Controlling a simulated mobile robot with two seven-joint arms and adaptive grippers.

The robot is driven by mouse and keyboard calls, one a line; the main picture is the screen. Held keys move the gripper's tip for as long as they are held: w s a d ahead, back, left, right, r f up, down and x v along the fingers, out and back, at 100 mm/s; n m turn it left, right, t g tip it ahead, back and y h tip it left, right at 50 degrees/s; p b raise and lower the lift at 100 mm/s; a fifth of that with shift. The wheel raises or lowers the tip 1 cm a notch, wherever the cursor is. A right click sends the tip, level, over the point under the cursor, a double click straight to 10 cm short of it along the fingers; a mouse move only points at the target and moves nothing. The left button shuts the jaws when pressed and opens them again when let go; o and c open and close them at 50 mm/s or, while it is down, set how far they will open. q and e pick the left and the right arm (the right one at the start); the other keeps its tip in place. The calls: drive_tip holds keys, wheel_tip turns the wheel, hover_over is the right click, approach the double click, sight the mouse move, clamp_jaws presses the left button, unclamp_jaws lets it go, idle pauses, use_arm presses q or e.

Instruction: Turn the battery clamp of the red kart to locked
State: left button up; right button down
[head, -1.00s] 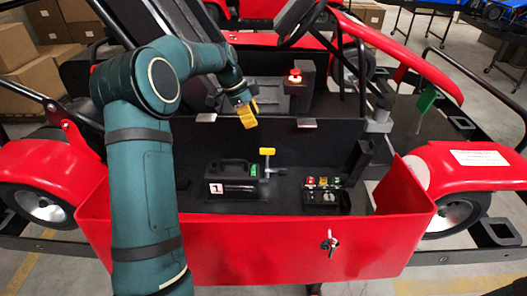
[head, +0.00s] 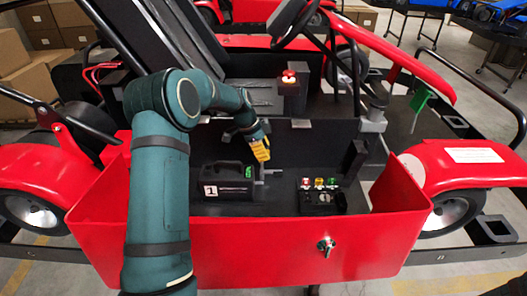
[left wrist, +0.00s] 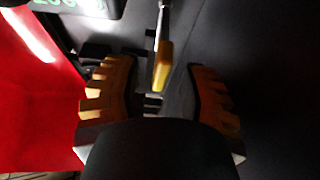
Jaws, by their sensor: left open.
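The red kart's front box (head: 215,250) holds a black battery (head: 228,192) with a handle, a white "1" label and a green display. The battery clamp (head: 272,172) stands just right of the battery; its grey side arm shows, while its yellow handle is hidden behind my gripper. My left gripper (head: 261,151) is over the clamp, pointing down. In the left wrist view, my left gripper (left wrist: 162,72) is open, with the clamp's yellow handle (left wrist: 163,65) between the two fingers and a gap on each side. My right gripper is not in view.
A black block with red, yellow and green switches (head: 320,197) sits right of the clamp. A key (head: 326,246) is in the box's front wall. A steering wheel (head: 290,20) and frame tubes rise at the back.

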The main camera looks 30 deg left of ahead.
use_arm(q)
clamp_jaws()
drive_tip(key=shift+f, duration=0.1)
drive_tip(key=shift+f+m+g+b, duration=0.1)
drive_tip(key=shift+m+g+b, duration=0.2)
drive_tip(key=shift+m, duration=0.5)
drive_tip(key=m, duration=0.1)
drive_tip(key=m+g, duration=0.1)
drive_tip(key=m, duration=0.1)
drive_tip(key=shift+s+d+h, duration=0.15)
drive_tip(key=shift+h, duration=0.25)
unclamp_jaws()
